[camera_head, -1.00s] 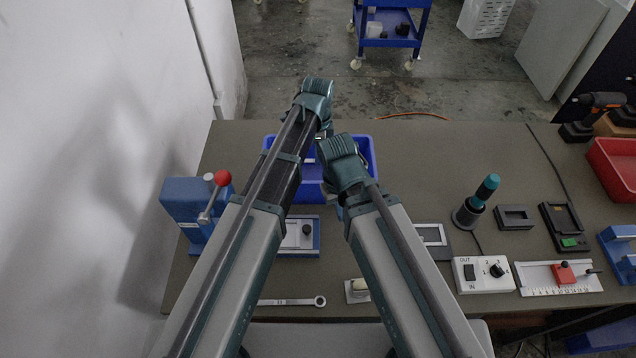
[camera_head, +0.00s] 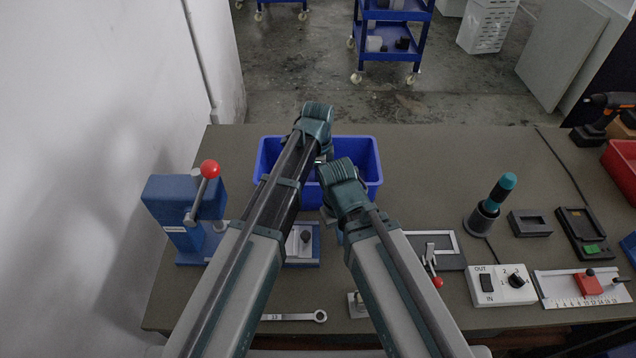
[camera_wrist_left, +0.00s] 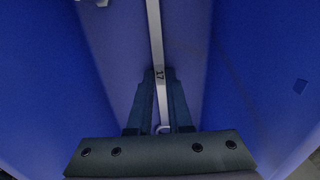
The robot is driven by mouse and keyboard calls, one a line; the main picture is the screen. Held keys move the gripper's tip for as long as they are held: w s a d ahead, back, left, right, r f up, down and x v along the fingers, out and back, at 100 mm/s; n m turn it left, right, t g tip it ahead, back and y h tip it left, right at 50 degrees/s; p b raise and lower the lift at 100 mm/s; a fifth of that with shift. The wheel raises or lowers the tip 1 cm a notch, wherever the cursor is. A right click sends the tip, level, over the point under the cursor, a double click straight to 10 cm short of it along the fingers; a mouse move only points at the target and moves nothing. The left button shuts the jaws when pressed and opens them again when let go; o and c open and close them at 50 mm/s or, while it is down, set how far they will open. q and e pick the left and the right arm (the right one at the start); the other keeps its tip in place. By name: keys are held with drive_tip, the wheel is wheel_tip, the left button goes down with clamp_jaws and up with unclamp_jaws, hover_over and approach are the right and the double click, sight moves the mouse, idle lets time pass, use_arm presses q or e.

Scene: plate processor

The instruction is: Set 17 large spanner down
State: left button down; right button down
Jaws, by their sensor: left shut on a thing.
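The large spanner marked 17 (camera_wrist_left: 156,40) is a long grey bar in the left wrist view. My left gripper (camera_wrist_left: 158,76) is shut on it, with one finger on each side of the bar near the number. A ring-shaped end shows below the fingers. Blue walls of the bin (camera_wrist_left: 235,60) surround the spanner; I cannot tell whether it touches the floor. In the head view the blue bin (camera_head: 367,152) stands at the back of the table, and my arms hide its middle. My right gripper (camera_head: 334,216) is in front of the bin, mostly hidden by its wrist.
A smaller spanner (camera_head: 292,317) lies at the front edge. A blue press with a red-knobbed lever (camera_head: 172,205) stands left. A toggle clamp (camera_head: 432,265), a white switch box (camera_head: 502,285) and a screwdriver in a holder (camera_head: 487,205) stand right.

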use_arm(q)
drive_tip(key=shift+r, duration=0.1)
use_arm(e)
drive_tip(key=shift+r, duration=0.1)
use_arm(q)
drive_tip(key=c, duration=0.8)
unclamp_jaws()
drive_tip(key=shift+c, duration=0.2)
wheel_tip(320, 180, up, 12)
drive_tip(key=p, duration=1.2)
use_arm(e)
wheel_tip(320, 180, up, 12)
